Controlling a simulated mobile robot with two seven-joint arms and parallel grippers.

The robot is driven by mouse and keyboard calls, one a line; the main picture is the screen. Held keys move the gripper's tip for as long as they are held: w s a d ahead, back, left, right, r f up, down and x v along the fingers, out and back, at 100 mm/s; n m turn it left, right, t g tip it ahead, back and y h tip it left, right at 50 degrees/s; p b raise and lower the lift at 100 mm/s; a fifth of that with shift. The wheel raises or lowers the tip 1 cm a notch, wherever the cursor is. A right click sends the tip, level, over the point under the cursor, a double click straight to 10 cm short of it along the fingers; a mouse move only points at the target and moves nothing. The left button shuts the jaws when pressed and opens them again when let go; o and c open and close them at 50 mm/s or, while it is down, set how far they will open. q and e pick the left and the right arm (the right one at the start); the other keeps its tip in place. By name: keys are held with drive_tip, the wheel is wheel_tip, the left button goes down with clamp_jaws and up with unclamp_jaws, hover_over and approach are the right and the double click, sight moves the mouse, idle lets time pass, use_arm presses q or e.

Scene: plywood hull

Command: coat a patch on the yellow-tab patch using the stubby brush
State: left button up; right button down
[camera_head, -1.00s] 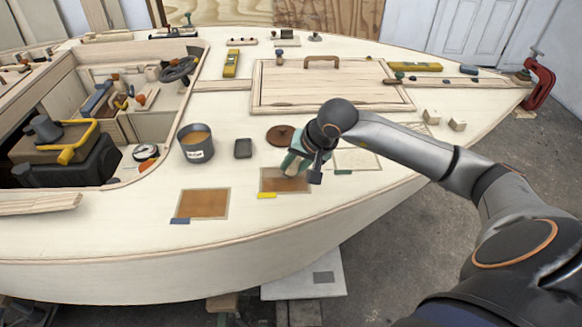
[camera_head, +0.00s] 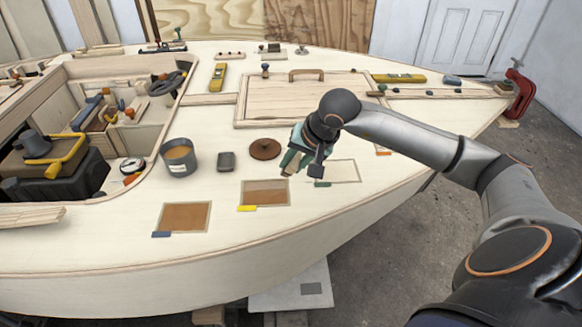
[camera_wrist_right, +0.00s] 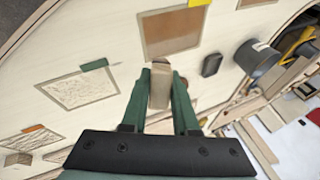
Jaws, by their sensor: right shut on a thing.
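The yellow-tab patch (camera_head: 264,192) lies on the pale deck, with its yellow tab (camera_head: 247,208) at the near left corner. Most of it is brown, with a paler edge; it also shows in the right wrist view (camera_wrist_right: 172,33). My right gripper (camera_head: 294,160) is just right of and beyond this patch. In the right wrist view its green fingers (camera_wrist_right: 160,95) are shut on a short, pale wooden piece, apparently the stubby brush (camera_wrist_right: 160,86). Its bristles cannot be made out. The pot (camera_head: 179,158) of amber liquid stands to the left. My left gripper is out of view.
A blue-tab brown patch (camera_head: 184,217) lies left, and a pale green-tab patch (camera_head: 343,171) lies right. A dark small block (camera_head: 226,161) and a round brown disc (camera_head: 265,149) sit beyond the yellow-tab patch. The hatch (camera_head: 290,103) and open cockpit are farther off.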

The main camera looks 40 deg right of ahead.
drive_tip(key=shift+r+p, duration=0.7)
drive_tip(key=shift+r, duration=0.9)
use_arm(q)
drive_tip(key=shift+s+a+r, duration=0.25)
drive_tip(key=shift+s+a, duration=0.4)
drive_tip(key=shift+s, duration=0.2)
use_arm(e)
drive_tip(key=shift+r, duration=0.1)
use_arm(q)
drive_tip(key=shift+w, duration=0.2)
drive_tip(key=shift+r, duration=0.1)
